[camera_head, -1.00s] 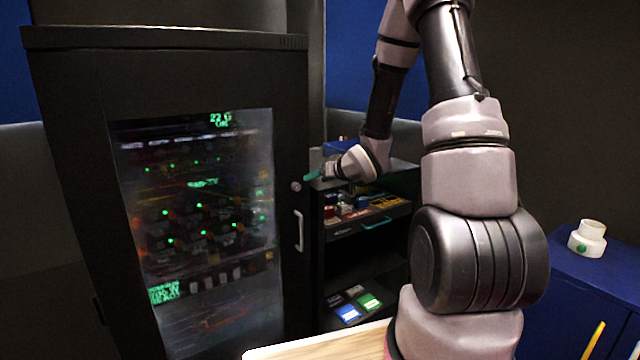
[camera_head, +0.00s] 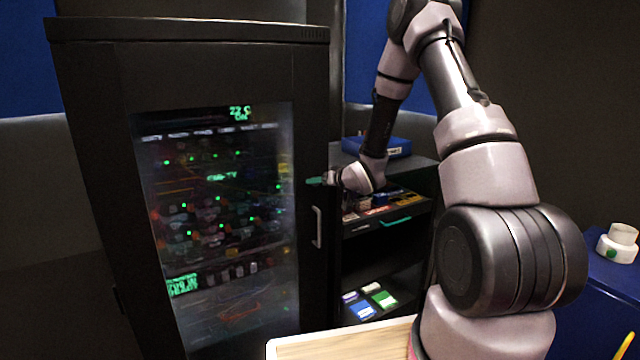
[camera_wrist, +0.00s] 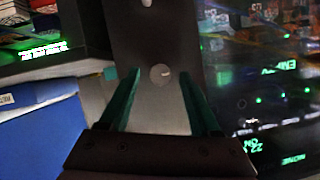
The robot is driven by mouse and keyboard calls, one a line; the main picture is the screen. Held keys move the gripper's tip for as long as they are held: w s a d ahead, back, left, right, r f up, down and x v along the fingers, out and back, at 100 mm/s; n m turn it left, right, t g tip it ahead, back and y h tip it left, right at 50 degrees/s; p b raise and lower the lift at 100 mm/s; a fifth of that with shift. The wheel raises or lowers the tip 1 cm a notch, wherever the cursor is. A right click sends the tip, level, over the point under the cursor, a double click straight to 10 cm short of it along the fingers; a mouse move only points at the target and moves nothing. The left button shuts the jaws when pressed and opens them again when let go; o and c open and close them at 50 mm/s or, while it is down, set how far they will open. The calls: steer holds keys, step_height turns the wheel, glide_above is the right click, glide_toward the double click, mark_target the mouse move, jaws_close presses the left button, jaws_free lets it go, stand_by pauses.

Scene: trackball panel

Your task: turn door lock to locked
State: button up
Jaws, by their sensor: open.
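The door lock is a small round silver cylinder (camera_wrist: 161,74) on the black cabinet door (camera_head: 95,190), with a thin light mark on its face. In the wrist view it shows between the green fingertips of my gripper (camera_wrist: 160,80), which is open. I cannot tell whether the fingertips touch the door or how far they stand off it. In the head view my gripper (camera_head: 316,182) is at the door's right edge, above the handle (camera_head: 318,227), and hides the lock. The handle's end also shows at the top of the wrist view (camera_wrist: 147,3).
Right of the cabinet stands a dark shelf unit (camera_head: 345,262) with boxes and cards. A blue box (camera_head: 385,147) lies on top. A light wooden surface (camera_head: 340,343) is at the front. A white container (camera_head: 618,240) stands on a blue cabinet at right.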

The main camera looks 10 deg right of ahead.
steer(key=shift+w, duration=0.15)
steer(key=shift+a, duration=0.1)
jaws_close()
steer(key=shift+a, duration=0.1)
steer(key=shift+s+a+f+n+t+h, duration=0.15)
steer(key=shift+n+t+h, duration=0.8)
steer(key=shift+n, duration=1.2)
steer(key=shift+a+f+n+t+h, duration=0.15)
steer(key=shift+n+t+h, duration=0.35)
steer(key=shift+n+h, duration=1.2)
steer(key=shift+s+a+f+n+t+h, duration=0.15)
steer(key=shift+n+t+h, duration=0.6)
steer(key=shift+n, duration=1.8)
steer(key=shift+w+r, duration=0.1)
